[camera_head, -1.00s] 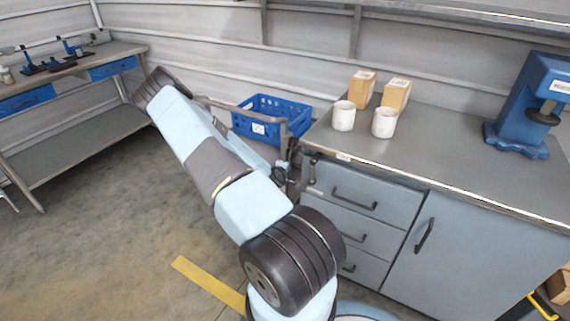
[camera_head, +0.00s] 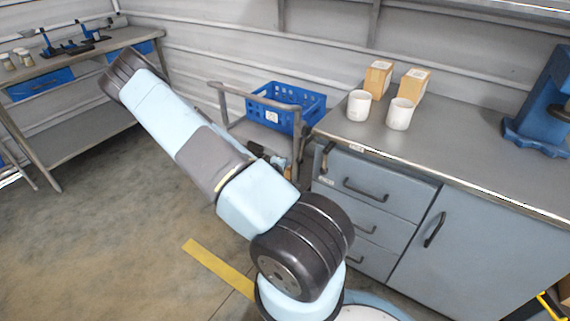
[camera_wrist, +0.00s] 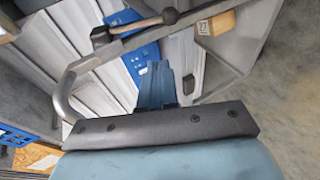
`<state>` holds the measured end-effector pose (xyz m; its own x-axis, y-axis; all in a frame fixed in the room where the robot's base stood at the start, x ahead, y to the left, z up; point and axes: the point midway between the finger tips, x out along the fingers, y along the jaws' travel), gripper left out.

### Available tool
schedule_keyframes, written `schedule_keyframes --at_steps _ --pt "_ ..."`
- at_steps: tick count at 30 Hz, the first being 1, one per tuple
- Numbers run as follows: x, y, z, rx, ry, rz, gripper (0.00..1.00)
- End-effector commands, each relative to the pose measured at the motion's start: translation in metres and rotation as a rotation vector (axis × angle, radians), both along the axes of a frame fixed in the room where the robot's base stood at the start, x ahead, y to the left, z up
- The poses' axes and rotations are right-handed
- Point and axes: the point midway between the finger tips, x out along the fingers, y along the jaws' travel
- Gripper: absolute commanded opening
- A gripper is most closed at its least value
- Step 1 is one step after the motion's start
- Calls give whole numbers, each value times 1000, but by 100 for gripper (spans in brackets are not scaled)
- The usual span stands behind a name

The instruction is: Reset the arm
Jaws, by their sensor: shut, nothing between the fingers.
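My arm stretches across the head view from the lower middle to the upper left, with its elbow raised over the floor. It hides part of the trolley behind it. In the wrist view my gripper (camera_wrist: 157,85) shows as blue fingers close together beyond a dark bar. The fingers are shut and hold nothing. A metal rail crosses the wrist view just beyond the fingers; I cannot tell whether they touch it. In the head view the gripper is mostly hidden behind the arm.
A blue crate (camera_head: 312,108) sits on a trolley with a metal handle (camera_head: 252,97). A grey-topped cabinet (camera_head: 450,150) at the right bears two white cups (camera_head: 358,105) (camera_head: 400,113), two boxes and a blue device (camera_head: 541,105). A workbench (camera_head: 75,62) stands at the left.

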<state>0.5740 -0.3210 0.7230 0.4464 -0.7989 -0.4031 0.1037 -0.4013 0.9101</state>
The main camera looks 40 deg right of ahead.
Motion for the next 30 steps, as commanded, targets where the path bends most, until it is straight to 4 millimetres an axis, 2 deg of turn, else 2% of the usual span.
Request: schedule_keyframes --at_steps 17,23,30 --pt "4 4 2 32 -13 -14 0" --pt "18 25 13 179 -67 -75 0" --pt "38 61 36 392 -127 -139 0"
